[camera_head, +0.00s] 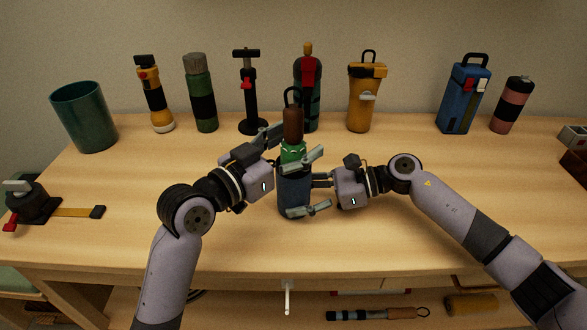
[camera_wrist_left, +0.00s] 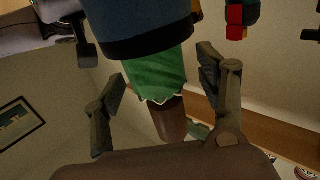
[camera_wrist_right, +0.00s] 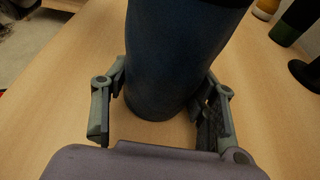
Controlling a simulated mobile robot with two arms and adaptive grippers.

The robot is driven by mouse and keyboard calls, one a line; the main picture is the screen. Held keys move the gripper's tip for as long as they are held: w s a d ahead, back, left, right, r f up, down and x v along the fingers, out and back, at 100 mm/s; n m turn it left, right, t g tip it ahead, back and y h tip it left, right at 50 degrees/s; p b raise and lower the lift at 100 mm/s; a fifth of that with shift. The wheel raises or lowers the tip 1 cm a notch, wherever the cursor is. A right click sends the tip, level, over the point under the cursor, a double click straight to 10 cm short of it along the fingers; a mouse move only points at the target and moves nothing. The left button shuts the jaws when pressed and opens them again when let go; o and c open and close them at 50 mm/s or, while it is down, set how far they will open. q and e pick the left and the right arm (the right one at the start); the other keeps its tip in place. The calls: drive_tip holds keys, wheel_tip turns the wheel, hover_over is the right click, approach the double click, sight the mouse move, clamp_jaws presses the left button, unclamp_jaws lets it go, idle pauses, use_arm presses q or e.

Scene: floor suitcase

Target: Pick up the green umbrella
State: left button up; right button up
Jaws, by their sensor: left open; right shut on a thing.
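The green umbrella (camera_head: 293,151) stands upright on the table, its green folded cloth and brown handle (camera_head: 293,124) rising out of a dark blue sleeve (camera_head: 294,192). My right gripper (camera_head: 303,196) is shut on the blue sleeve from the right; the sleeve also fills the right wrist view (camera_wrist_right: 180,60) between the fingers. My left gripper (camera_head: 286,148) is open, with its fingers on either side of the green part. In the left wrist view the green cloth (camera_wrist_left: 152,75) and brown handle (camera_wrist_left: 169,118) lie between spread fingers, apart from both. The sleeve's far side is hidden.
A row of bottles and tools stands along the back, including a dark green flask (camera_head: 307,85) close behind the umbrella and a yellow container (camera_head: 366,98). A green bin (camera_head: 84,117) stands at the left and a tape-like tool (camera_head: 38,203) lies front left. The right front of the table is clear.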

use_arm(q)
clamp_jaws()
idle(0.8)
